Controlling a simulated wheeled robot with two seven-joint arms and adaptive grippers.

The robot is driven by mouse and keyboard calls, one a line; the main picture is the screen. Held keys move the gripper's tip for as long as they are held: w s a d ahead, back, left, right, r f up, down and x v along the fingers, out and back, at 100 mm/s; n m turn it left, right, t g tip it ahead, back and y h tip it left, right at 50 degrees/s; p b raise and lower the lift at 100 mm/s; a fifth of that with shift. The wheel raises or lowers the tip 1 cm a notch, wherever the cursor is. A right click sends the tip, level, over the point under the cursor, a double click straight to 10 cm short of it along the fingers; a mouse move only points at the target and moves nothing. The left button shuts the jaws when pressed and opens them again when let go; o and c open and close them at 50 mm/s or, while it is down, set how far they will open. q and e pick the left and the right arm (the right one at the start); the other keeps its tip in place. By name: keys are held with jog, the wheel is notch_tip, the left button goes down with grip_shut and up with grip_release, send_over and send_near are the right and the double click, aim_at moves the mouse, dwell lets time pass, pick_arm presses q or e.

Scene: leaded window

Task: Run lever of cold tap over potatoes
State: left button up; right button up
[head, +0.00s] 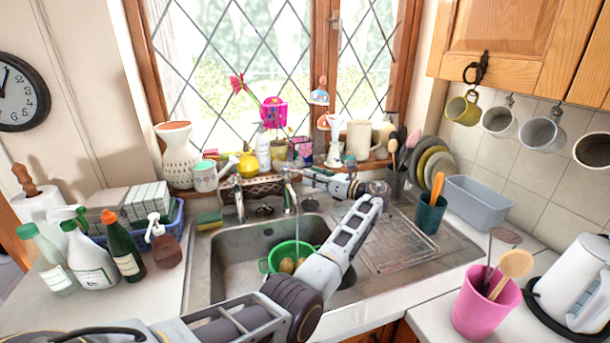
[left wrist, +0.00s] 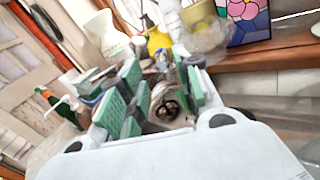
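Two metal taps stand behind the sink: the left tap (head: 239,199) and the right tap (head: 288,192). A thin pale streak, seemingly water, drops from the right tap toward a green colander (head: 284,250) in the basin. Potatoes (head: 288,265) lie in it, partly hidden by my left arm. My left gripper (head: 298,173) is at the top of the right tap. In the left wrist view its green-padded fingers (left wrist: 160,92) are apart, with a blurred metal tap part (left wrist: 168,106) between them. I cannot tell whether they touch it. My right gripper is not in view.
The windowsill behind holds a white vase (head: 176,150), a watering can (head: 205,177) and pots. Bottles (head: 122,245) stand left of the sink. A wire rack (head: 400,240), a teal utensil cup (head: 430,214) and a pink cup (head: 484,303) are to the right.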

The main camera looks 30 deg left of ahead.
pick_arm(q)
jog(key=shift+s+d, duration=0.2)
jog(key=shift+d, duration=1.3)
jog(key=shift+s+d, duration=0.15)
jog(key=shift+d, duration=1.3)
